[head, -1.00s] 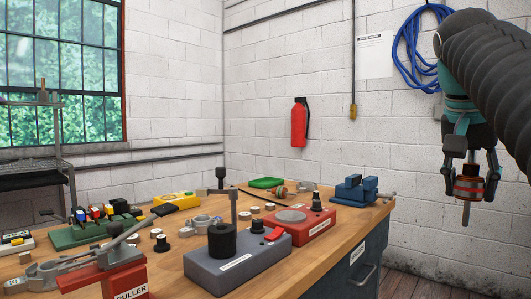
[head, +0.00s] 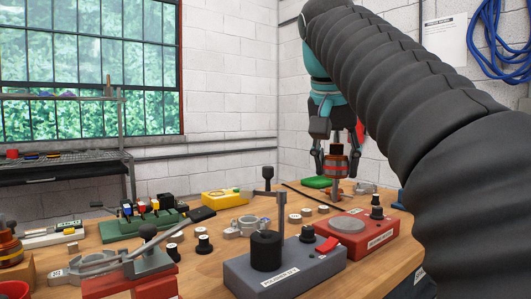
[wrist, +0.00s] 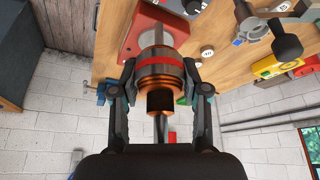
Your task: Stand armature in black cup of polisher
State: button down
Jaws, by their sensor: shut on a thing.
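The armature (head: 336,165), a copper and dark cylinder with a red band, hangs upright in my gripper (head: 338,160) with its shaft pointing down. The wrist view shows the armature (wrist: 161,80) between the two fingers of my gripper (wrist: 163,88), which are shut on it. The polisher (head: 300,258) is a grey box on the bench with an upright post. Its black cup (head: 266,250) stands on its left part, and its inside cannot be seen. The armature is in the air, beyond and to the right of the cup, apart from it.
A red unit with a round grey plate (head: 347,225) stands right of the polisher. A red puller (head: 130,282) is at the front left. The window wall is beyond.

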jog(key=s+a+r+n+t+y, duration=0.1)
jog(key=s+a+r+n, duration=0.15)
jog(key=a, duration=0.95)
jog(key=b, duration=0.1)
send_over(268, 231)
jog(key=s, duration=0.1)
jog(key=shift+n, duration=0.35)
jog(key=shift+s+a+f, duration=0.15)
jog(key=shift+f, duration=2.6)
jog(key=shift+s+p, duration=0.1)
jog(key=shift+p, duration=0.25)
jog(key=shift+f+b, duration=1.75)
jog(key=shift+f, duration=0.85)
dwell(0.5)
